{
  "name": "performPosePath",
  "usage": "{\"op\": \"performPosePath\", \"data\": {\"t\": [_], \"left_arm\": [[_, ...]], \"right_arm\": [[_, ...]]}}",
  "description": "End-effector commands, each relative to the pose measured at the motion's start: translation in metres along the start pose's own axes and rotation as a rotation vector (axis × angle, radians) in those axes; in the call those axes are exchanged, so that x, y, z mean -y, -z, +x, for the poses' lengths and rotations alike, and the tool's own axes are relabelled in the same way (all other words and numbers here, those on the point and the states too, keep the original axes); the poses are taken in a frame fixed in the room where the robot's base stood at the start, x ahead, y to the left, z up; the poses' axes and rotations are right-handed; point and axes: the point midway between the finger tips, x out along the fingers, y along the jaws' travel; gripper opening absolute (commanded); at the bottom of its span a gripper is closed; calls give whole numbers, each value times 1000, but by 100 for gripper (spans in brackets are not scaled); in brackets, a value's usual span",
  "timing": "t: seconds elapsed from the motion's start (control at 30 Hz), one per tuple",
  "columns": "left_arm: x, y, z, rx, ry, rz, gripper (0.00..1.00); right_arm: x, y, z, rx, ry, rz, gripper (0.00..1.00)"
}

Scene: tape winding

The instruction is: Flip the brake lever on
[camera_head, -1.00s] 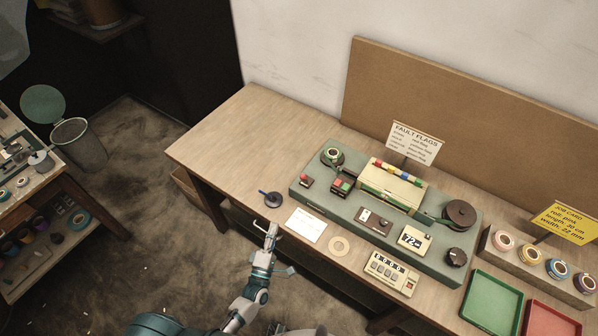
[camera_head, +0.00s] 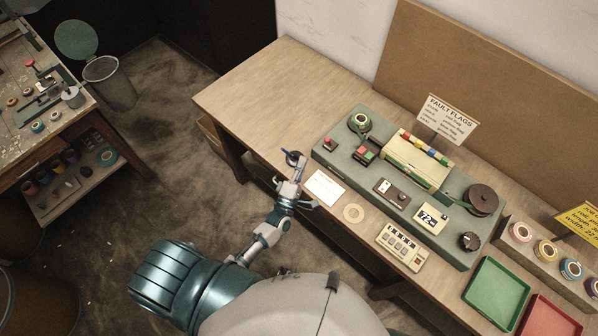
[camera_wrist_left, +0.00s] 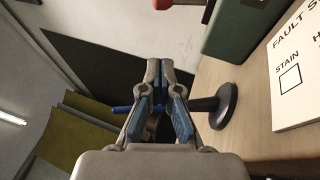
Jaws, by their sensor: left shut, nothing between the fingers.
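The brake lever (camera_head: 290,154), a dark round base with a blue handle, stands at the front left of the workbench (camera_head: 262,88). In the left wrist view its black disc base (camera_wrist_left: 223,106) is right of the fingers, and the blue handle end (camera_wrist_left: 122,109) shows to their left. The fingers hide the middle of the lever. My left gripper (camera_head: 300,163) is at the lever, just in front of it in the head view. In the left wrist view its blue-padded fingers (camera_wrist_left: 160,68) are shut with nothing between them. Contact cannot be told. My right gripper is out of view.
The green winding machine (camera_head: 325,147) lies right of the lever. Green (camera_head: 497,291) and red trays are at the right. The bench's left end is clear.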

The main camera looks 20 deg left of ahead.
Motion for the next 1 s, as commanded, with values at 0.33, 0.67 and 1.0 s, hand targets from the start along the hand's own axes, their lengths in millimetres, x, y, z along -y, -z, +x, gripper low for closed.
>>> {"op": "performPosePath", "data": {"t": [0.33,0.67,1.0], "left_arm": [[-2,-19,58,0,0,-1,0],[0,-27,67,0,1,-1,0],[-1,-29,67,0,8,3,0]], "right_arm": [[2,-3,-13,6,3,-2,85],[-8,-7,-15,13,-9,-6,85],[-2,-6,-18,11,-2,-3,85]]}}
